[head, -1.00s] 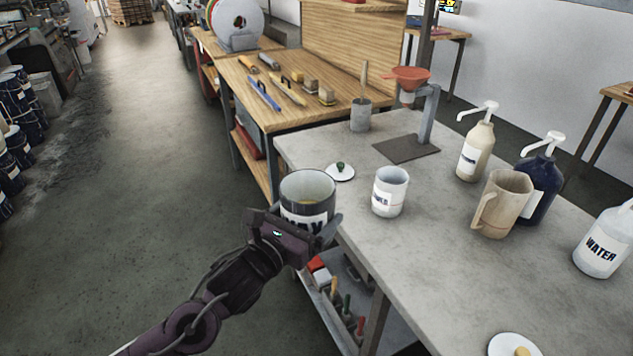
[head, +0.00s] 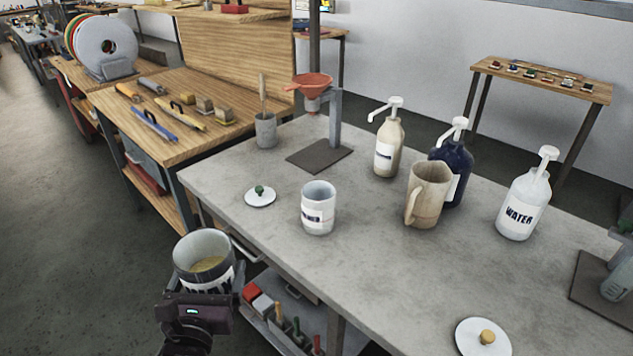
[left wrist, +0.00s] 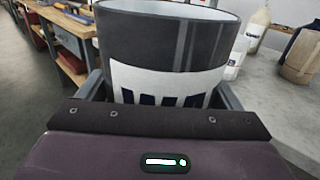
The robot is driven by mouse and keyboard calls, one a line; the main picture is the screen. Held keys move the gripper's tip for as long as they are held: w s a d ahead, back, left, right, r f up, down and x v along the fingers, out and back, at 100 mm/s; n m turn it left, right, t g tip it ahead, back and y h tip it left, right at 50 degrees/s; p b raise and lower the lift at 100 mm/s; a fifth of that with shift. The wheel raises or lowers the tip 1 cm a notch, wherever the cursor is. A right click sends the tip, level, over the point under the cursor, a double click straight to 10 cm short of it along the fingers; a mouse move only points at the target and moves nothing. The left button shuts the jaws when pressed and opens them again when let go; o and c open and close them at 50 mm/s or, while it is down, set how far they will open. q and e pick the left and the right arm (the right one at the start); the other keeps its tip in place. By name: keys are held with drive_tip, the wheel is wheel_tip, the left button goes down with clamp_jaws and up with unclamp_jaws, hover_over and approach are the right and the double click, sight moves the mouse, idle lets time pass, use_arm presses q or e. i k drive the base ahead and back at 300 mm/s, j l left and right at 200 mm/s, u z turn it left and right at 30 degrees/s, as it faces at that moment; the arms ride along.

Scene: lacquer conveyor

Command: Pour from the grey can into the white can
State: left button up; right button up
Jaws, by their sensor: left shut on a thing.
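The grey can (head: 203,258) is open at the top, with a yellowish content inside and a white label. My left gripper (head: 205,290) is shut around it and holds it roughly upright off the table's left front edge. In the left wrist view the grey can (left wrist: 165,45) fills the space between the fingers (left wrist: 158,95). The white can (head: 318,210) stands upright and open on the grey table (head: 262,228), to the right of and beyond the held can. Its inside bottom is not clearly visible. My right gripper is not in view.
A lid with a yellow knob (head: 483,338) lies at the front right.

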sight(318, 198)
drive_tip(key=i+j+z, duration=0.2)
drive_tip(key=j, duration=0.2)
drive_tip(key=i+j+z, duration=0.15)
drive_tip(key=j, duration=0.25)
drive_tip(key=j+z, duration=0.2)
drive_tip(key=j, duration=0.2)
drive_tip(key=i+j+z, duration=0.15)
drive_tip(key=j, duration=0.3)
drive_tip(key=i+l+z, duration=0.1)
drive_tip(key=i+l, duration=0.2)
